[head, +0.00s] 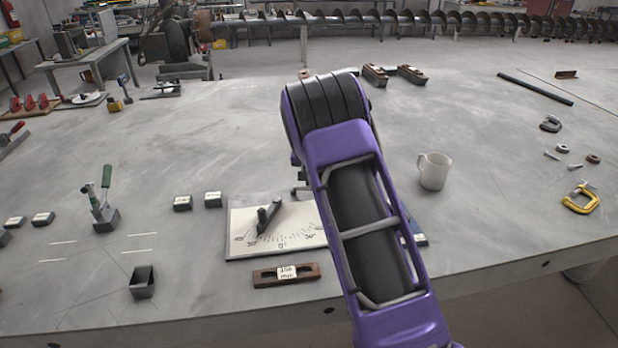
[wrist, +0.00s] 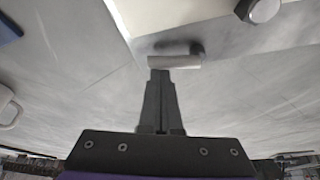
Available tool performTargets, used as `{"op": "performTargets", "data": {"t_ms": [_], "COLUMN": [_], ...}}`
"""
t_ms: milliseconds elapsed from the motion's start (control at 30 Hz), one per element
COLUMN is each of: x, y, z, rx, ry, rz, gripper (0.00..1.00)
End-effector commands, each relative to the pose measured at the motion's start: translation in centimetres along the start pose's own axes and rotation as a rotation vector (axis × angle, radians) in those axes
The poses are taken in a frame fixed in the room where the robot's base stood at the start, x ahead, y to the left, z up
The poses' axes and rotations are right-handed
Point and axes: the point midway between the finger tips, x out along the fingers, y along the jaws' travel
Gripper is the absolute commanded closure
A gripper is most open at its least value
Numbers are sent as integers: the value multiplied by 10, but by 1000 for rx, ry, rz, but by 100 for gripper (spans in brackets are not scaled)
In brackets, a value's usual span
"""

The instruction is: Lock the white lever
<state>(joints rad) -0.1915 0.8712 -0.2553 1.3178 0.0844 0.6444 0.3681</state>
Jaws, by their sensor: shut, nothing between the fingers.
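In the wrist view, a short pale bar (wrist: 174,62), which may be the white lever, lies across the view just beyond my fingertips. Whether they touch it I cannot tell. My gripper (wrist: 160,74) is shut with nothing held. In the head view, my purple arm hides the gripper and most of what is beneath it. A white angle-scale plate (head: 242,243) lies left of my arm, with a dark pointer (head: 268,217) on it. The plate's right part is hidden. No white lever can be made out in the head view.
A wooden level-like block (head: 262,277) lies before the plate. A white mug (head: 434,171) stands right of my arm. A green-handled toggle clamp (head: 104,205) and an open dark square tube (head: 142,282) stand left. A yellow clamp (head: 580,198) lies far right. Much of the table is clear.

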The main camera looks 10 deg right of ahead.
Motion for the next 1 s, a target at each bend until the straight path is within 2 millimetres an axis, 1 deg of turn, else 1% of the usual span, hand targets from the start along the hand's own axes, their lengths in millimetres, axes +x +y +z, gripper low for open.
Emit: {"op": "performTargets", "data": {"t_ms": [533,1000], "x": [-9,-14], "y": [0,-9], "z": [23,40], "rx": [475,883], "ry": [-1,0], "rz": [179,328], "gripper": [100,100]}}
